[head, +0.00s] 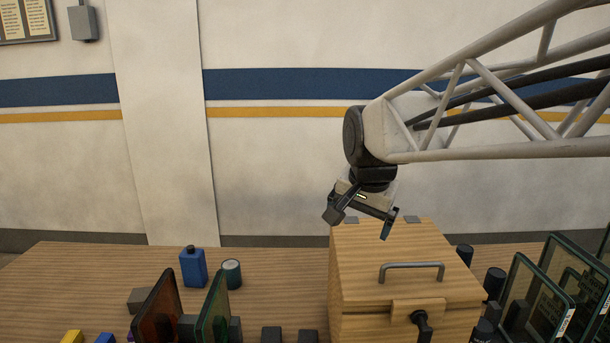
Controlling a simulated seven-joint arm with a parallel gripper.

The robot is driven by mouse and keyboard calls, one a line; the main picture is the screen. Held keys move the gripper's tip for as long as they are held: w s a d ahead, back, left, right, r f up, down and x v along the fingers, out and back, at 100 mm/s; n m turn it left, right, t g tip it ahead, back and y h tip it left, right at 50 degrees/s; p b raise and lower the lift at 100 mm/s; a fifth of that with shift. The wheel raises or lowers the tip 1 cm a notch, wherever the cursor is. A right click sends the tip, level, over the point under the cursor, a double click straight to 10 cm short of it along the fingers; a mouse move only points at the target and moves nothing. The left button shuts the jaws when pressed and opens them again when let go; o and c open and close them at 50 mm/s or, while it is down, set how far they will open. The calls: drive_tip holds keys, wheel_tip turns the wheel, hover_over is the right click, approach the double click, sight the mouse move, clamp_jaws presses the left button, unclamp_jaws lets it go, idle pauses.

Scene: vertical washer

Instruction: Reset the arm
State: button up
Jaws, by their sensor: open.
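My arm reaches in from the upper right. My gripper (363,213) hangs from its end, with two dark fingers spread apart. It is open and holds nothing that I can see. It is in front of or above the back left part of a wooden box (385,255), near the lid's hinges. I cannot tell the exact gap between the fingers and the box. The box lid is shut, with a grey bar handle (411,267) on top and a dark latch or knob (422,323) on its front.
A blue bottle (193,268) and a teal-grey can (231,273) stand on the wooden table (75,282). Upright framed panels stand at left, one reddish (158,312) and one green (214,308). Several glass panels (540,300) stand right of the box. The table's back left is clear.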

drive_tip(key=s+d+f+n+t, duration=0.1)
drive_tip(key=s+d+n, duration=0.25)
drive_tip(key=s, duration=0.75)
drive_tip(key=s+d+f+n+t, duration=0.15)
drive_tip(key=s+d, duration=0.25)
drive_tip(key=s, duration=0.8)
wheel_tip(320, 180, down, 10)
drive_tip(key=w+g, duration=0.2)
drive_tip(key=g, duration=0.1)
drive_tip(key=shift+d+r+n+g+h, duration=0.2)
drive_tip(key=shift+d+n+g+h, duration=0.1)
drive_tip(key=shift+d+g+h, duration=0.1)
drive_tip(key=shift+c, duration=0.6)
drive_tip(key=shift+r, duration=0.15)
